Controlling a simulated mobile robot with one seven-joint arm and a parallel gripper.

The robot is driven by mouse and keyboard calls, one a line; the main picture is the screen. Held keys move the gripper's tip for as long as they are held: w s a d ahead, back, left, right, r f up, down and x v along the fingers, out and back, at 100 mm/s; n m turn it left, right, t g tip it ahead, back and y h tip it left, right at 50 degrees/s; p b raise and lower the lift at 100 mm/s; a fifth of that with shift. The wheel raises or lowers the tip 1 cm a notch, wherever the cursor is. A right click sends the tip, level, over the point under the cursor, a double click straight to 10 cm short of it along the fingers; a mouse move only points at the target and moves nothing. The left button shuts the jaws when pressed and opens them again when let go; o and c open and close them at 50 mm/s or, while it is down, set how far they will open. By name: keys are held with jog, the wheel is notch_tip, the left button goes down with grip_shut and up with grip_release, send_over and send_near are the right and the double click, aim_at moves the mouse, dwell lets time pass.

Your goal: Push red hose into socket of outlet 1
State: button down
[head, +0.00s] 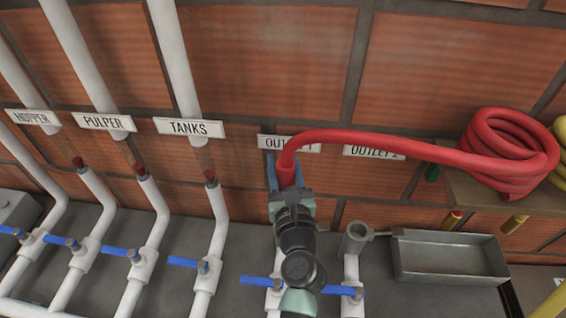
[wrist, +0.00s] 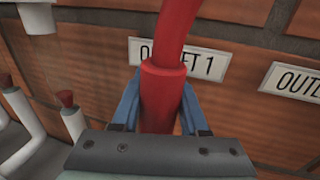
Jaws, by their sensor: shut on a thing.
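The red hose (head: 380,139) runs from a coil on the shelf at the right to my gripper (head: 286,182). Its thick red end sleeve (wrist: 162,95) stands roughly upright between the two blue fingers of my gripper (wrist: 161,108) in the wrist view. My gripper is shut on this end, in front of the "OUTLET 1" sign (wrist: 193,60). That sign (head: 269,142) is partly covered by the hose in the head view. The socket of outlet 1 is hidden behind my gripper and wrist in both views, so I cannot tell whether the hose end touches it.
The "OUTLET 2" sign (head: 372,152) is to the right, with an open grey pipe socket (head: 356,234) below it. A metal tray (head: 450,258) is beside that. White pipes (head: 153,225) with blue valve handles (head: 182,262) stand at the left. A wooden shelf (head: 470,190) holds the coil.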

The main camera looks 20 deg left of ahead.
jog(key=shift+r, duration=0.1)
notch_tip(320, 180, down, 6)
jog(key=b, duration=0.5)
jog(key=shift+f+b, duration=2.4)
jog(key=shift+f, duration=0.4)
dwell(1.6)
jog(key=shift+c, duration=1.7)
grip_release()
jog(key=shift+s, duration=0.15)
jog(key=b+v, duration=0.1)
jog(key=v, duration=1.1)
jog(key=shift+s+d, duration=0.25)
jog(key=shift+s, duration=0.05)
